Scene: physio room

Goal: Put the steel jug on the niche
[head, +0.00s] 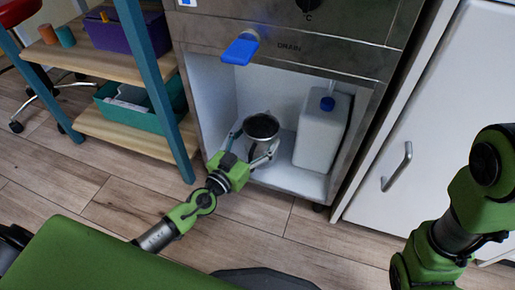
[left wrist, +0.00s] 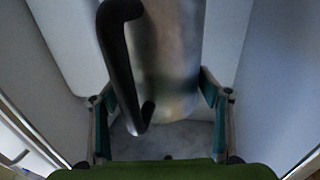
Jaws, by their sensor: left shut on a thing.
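The steel jug (head: 261,126) is upright inside the niche (head: 213,100), a white-lined opening low in a steel cabinet. My left gripper (head: 254,148) reaches in from the front and is shut on the jug, one finger on each side. In the left wrist view the jug's shiny body (left wrist: 172,55) stands between the fingers (left wrist: 162,105), with its black handle (left wrist: 115,50) towards the camera. I cannot tell whether its base touches the niche floor (left wrist: 185,140). My right arm shows at the right edge, but its gripper is not in view.
A white canister (head: 318,135) with a blue cap stands in the niche, right of the jug. A blue drain lever (head: 240,49) juts out above the opening. A shelf rack (head: 148,140) with bins stands left; a white door (head: 430,130) is on the right.

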